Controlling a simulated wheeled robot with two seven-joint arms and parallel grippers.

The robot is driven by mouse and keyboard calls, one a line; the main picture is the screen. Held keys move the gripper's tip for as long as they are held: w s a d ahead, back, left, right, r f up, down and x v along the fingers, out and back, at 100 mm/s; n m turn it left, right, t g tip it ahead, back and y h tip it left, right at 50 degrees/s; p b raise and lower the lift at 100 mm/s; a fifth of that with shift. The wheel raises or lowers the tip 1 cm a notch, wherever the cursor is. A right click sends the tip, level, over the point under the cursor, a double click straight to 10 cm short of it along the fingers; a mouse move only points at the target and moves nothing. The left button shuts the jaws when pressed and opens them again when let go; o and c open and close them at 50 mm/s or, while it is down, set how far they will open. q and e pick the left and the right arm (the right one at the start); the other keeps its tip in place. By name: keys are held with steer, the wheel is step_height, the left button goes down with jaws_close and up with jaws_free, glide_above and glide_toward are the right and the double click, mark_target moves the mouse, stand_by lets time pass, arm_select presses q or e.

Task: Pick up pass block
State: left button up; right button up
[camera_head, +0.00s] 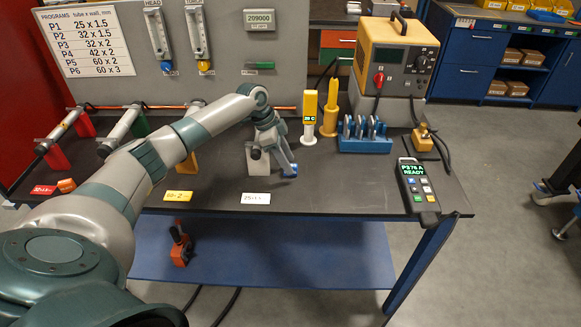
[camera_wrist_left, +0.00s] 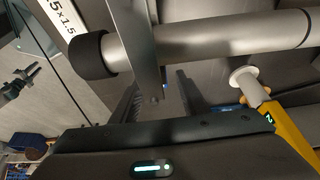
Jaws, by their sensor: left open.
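My left gripper (camera_head: 289,169) is low over the front middle of the table, pointing down. Its jaws (camera_wrist_left: 158,100) are open in the left wrist view. Beside it stands a light grey block (camera_head: 258,168) behind a white card. In the left wrist view a flat light grey piece (camera_wrist_left: 142,60) crosses in front of a grey tube (camera_wrist_left: 225,38) with a black end, and its end reaches the space between the fingers. I cannot tell whether they touch. No part is labelled pass block, so I cannot be sure which it is. My right gripper is out of view.
A yellow and white handheld device (camera_head: 310,118) and a blue rack of discs (camera_head: 364,145) stand behind the gripper. A control pendant (camera_head: 418,187) lies at the right edge. Red, green and yellow supports hold tubes at left.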

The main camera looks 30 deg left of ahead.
arm_select(q)
steer(key=shift+p+x, duration=0.35)
steer(key=shift+x, duration=1.05)
steer(key=shift+c, duration=0.3)
jaws_close()
